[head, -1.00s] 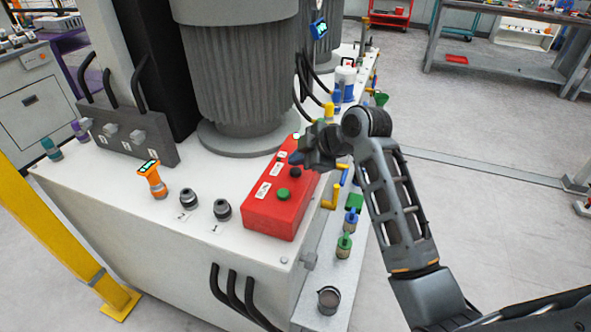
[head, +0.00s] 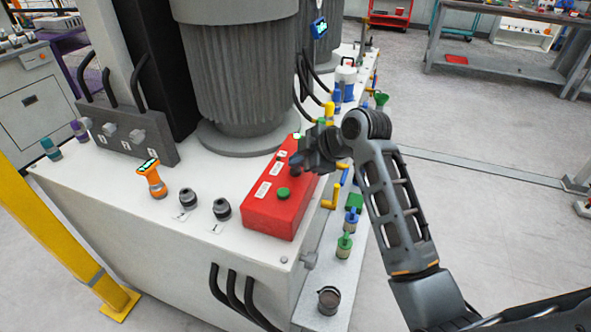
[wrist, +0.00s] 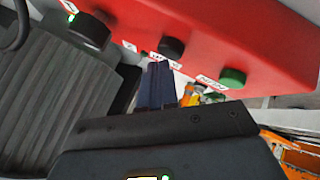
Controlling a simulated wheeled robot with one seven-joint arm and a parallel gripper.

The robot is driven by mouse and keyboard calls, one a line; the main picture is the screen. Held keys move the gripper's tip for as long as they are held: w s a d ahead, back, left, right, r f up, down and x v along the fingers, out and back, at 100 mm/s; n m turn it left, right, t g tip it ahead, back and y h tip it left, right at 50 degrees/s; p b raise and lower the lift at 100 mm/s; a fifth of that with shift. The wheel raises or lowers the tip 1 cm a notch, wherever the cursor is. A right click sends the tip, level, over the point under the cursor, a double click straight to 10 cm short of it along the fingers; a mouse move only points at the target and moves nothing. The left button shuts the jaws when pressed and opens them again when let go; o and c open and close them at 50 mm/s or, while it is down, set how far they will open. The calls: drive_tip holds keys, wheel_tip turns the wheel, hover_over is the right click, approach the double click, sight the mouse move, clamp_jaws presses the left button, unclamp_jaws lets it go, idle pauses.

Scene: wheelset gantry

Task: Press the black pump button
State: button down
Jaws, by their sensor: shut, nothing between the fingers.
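The red control box (head: 262,212) sits on the white machine top, with a green button (head: 283,193) at its near end. The middle black button (head: 295,172) is partly hidden by my gripper (head: 296,160) in the head view. In the wrist view the black button (wrist: 171,47) stands out from the red face, between the green button (wrist: 232,78) and another dark knob (wrist: 90,31). My gripper (wrist: 160,66) is shut and empty, its fingertips very close to the middle black button. I cannot tell whether they touch. The labels are too blurred to read.
A large grey ribbed cylinder (head: 243,85) stands just left of the box. An orange gauge (head: 152,178) and two black fittings (head: 221,209) stand left of it. Yellow, blue and green fittings line the ledge (head: 338,270) on the right. Open floor lies right of my arm.

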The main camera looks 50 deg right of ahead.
sight(299, 172)
drive_tip(key=shift+f, duration=0.5)
idle(0.8)
drive_tip(key=shift+r+p, duration=0.55)
drive_tip(key=shift+r, duration=0.35)
wheel_tip(299, 172, up, 5)
drive_tip(key=p, duration=0.4)
drive_tip(key=shift+s, duration=0.1)
idle(0.9)
